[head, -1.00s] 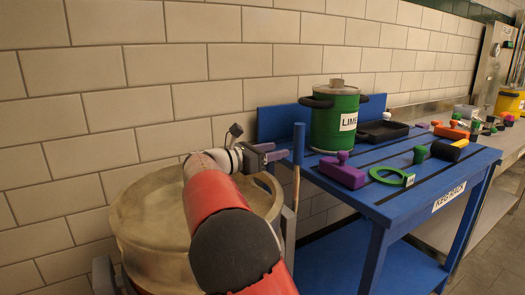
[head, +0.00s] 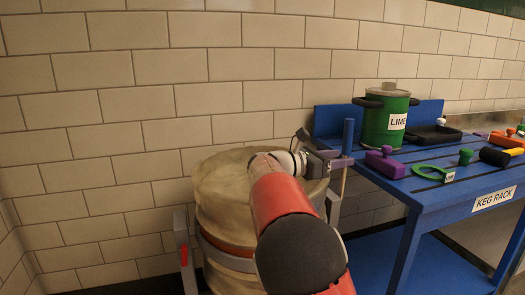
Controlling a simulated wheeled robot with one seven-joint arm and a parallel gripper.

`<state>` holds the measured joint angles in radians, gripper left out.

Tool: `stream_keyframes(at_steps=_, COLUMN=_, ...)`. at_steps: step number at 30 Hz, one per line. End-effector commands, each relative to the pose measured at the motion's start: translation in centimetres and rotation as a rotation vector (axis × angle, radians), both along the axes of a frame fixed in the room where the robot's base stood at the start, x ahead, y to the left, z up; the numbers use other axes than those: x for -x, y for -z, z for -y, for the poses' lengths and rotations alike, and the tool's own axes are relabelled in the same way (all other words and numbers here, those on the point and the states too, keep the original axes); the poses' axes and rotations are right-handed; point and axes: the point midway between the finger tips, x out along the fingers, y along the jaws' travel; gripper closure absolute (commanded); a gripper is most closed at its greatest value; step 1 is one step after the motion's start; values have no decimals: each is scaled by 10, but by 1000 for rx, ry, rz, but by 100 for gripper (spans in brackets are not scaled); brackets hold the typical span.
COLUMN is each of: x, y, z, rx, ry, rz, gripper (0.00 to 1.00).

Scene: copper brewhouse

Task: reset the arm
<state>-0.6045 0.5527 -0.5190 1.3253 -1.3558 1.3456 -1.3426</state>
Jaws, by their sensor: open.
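My arm, red with a dark round joint, reaches forward from the bottom of the head view. My gripper (head: 343,158) is at its far end, open, with its grey-purple fingers pointing right. Nothing shows between the fingers. The gripper appears in front of the left end of the blue keg rack (head: 425,209), close to a blue-topped upright stick (head: 348,138); I cannot tell whether they touch. Part of the wrist is hidden behind the arm.
A tan barrel (head: 222,182) in a grey frame stands behind my arm. The rack holds a green LIME pot (head: 382,122), a purple block (head: 384,164), a green ring (head: 433,173), a black pan (head: 433,137) and a yellow-black tool (head: 500,155). A tiled wall (head: 120,120) closes the back.

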Motion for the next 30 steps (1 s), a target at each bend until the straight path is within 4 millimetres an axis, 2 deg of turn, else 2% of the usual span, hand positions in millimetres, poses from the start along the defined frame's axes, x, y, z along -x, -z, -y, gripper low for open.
stream_keyframes(at_steps=13, x=28, y=16, z=34, rx=-209, ry=36, rz=81, gripper=51)
stream_keyframes(at_steps=20, x=64, y=34, z=59, rx=-434, ry=88, rz=184, gripper=51)
stream_keyframes(at_steps=23, x=89, y=46, z=69, rx=-583, ry=130, rz=261, gripper=51)
stream_keyframes(at_steps=26, x=126, y=61, z=75, rx=-778, ry=200, rz=373, gripper=51)
stream_keyframes(at_steps=30, x=192, y=85, z=66, rx=-1100, ry=348, rz=583, gripper=51)
